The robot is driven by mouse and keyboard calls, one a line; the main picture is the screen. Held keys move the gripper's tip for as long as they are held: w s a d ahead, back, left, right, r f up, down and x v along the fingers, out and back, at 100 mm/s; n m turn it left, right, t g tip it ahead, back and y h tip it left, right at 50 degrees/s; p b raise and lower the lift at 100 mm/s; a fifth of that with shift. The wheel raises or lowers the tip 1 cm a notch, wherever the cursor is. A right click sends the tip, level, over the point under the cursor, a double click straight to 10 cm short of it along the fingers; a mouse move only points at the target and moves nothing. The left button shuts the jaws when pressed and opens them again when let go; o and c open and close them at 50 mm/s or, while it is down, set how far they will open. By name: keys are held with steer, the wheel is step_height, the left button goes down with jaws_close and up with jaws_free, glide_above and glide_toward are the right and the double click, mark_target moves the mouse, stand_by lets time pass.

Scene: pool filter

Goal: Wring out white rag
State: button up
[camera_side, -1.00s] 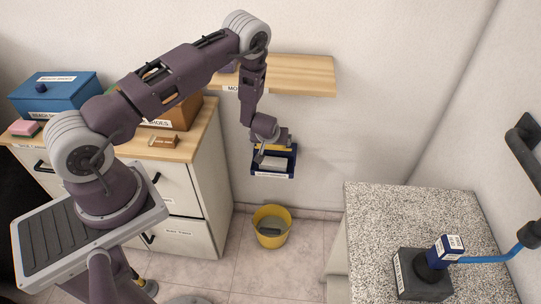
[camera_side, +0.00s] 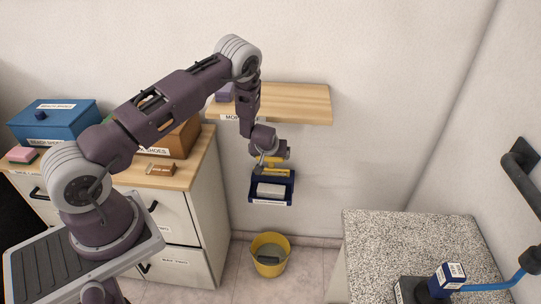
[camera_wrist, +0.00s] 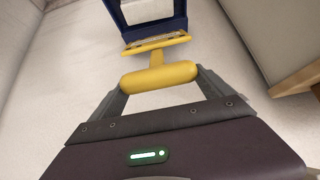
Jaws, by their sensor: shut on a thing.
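My gripper (camera_wrist: 158,78) is shut on a yellow handle (camera_wrist: 160,76), with one finger at each end of its thick grip. It also shows in the side view (camera_side: 268,162). A short neck joins the grip to a yellow plate (camera_wrist: 156,43) beside a dark blue holder (camera_side: 287,189). The holder hangs near the wall under the shelf and also shows in the wrist view (camera_wrist: 123,29). A pale block-like thing, perhaps the white rag (camera_side: 270,189), sits inside the holder; its exact form is unclear.
A yellow bucket (camera_side: 268,268) with a grey thing inside stands on the floor below the holder. A wooden shelf (camera_side: 295,103) is above. Drawers (camera_side: 192,210) stand left, with boxes on top. A speckled counter (camera_side: 400,240) stands right. Open floor surrounds the bucket.

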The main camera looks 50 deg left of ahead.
steer(key=o, duration=1.8)
steer(key=v, duration=0.7)
